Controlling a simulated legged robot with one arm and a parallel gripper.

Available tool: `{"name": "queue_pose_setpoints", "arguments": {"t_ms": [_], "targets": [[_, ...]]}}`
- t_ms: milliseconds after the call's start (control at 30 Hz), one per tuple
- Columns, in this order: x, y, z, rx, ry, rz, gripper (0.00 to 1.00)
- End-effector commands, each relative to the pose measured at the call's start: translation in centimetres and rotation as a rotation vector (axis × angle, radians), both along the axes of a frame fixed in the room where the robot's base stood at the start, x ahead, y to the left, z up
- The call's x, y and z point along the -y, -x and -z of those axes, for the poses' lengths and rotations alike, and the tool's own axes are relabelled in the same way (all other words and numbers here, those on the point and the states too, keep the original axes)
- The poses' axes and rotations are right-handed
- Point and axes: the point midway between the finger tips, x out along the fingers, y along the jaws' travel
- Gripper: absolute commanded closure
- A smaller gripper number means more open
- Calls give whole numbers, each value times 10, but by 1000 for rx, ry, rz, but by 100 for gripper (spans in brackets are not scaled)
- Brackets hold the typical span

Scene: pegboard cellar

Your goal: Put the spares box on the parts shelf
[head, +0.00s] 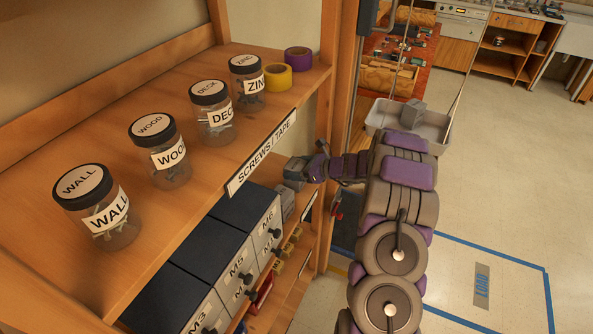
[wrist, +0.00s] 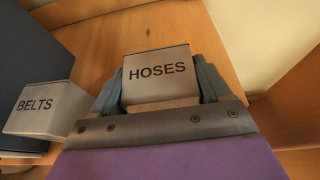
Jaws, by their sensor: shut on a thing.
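My gripper (head: 308,168) reaches in under the top shelf's right end, and its fingers are shut on a small grey box labelled HOSES (wrist: 158,76). The wrist view shows a finger on each side of this box, with the wooden shelf (wrist: 112,32) behind it. Another grey box, labelled BELTS (wrist: 36,108), stands to its left, apart from the fingers. I see no label reading spares. A grey box (head: 412,114) lies in a light tray (head: 440,128) beyond my arm; I cannot read a label on it.
The top shelf (head: 215,165) carries several labelled jars and two tape rolls, yellow (head: 278,77) and purple (head: 298,58). Below it stand dark drawers (head: 215,240) marked M3, M5 and M6. A wooden upright (head: 340,110) is close to my gripper. Floor at right is clear, with blue tape (head: 500,258).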

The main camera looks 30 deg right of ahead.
Motion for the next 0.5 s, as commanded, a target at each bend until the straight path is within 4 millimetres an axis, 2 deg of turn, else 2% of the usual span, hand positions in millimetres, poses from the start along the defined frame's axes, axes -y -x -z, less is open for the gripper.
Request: {"name": "queue_pose_setpoints", "arguments": {"t_ms": [300,333,500], "targets": [[-6,0,1,-2,4,-2,58],[-5,0,2,-2,4,-2,22],[-1,1,3,-2,0,-1,6]]}}
